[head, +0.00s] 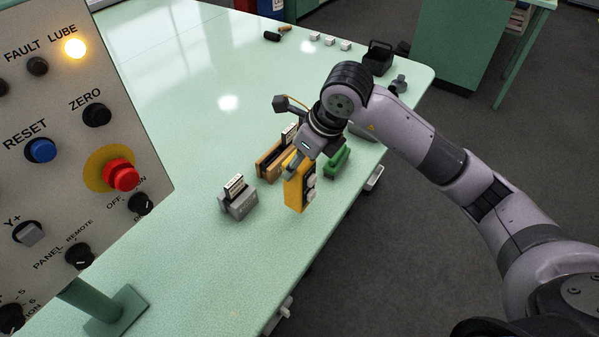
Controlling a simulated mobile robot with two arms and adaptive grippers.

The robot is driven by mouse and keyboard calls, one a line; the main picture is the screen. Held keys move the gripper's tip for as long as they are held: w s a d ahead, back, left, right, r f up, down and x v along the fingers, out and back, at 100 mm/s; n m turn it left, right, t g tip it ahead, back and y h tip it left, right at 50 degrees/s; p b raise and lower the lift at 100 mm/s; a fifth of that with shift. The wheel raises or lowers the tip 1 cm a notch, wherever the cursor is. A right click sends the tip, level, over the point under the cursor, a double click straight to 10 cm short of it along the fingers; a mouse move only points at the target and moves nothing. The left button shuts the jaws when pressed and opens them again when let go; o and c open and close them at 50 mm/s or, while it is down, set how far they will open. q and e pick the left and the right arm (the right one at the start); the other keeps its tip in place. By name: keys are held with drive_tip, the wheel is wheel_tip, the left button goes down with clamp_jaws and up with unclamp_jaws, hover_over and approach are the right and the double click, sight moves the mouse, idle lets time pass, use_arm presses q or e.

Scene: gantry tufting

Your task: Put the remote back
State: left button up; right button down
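The remote (294,196) is a yellow box with pale round knobs on its right side, near the table's right edge. My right gripper (297,165) reaches down to its top end from the upper right and appears shut on it. The remote is upright; I cannot tell whether its lower end touches the table. The gripper hides its top and one finger is mostly hidden. Around it stand a brown holder (267,168), a grey holder (239,206) with a card-like piece, and a green holder (341,160). My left gripper is not in view.
A control panel (70,130) with buttons and knobs fills the left, on a green post. The pale green table (190,110) is clear in the middle. Small white blocks (330,40) and a black bin (378,58) stand at the far end. Grey floor lies beyond the right edge.

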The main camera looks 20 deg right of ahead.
wheel_tip(320, 180, down, 4)
drive_tip(key=shift+f, duration=0.45)
drive_tip(key=c, duration=1.2)
unclamp_jaws()
drive_tip(key=shift+f, duration=0.15)
drive_tip(key=o, duration=0.5)
drive_tip(key=shift+r+p, duration=0.35)
drive_tip(key=shift+d+r, duration=0.1)
drive_tip(key=shift+r, duration=0.25)
drive_tip(key=b+v, duration=0.1)
drive_tip(key=v, duration=1)
drive_tip(key=shift+s+b, duration=0.2)
drive_tip(key=shift+b, duration=0.1)
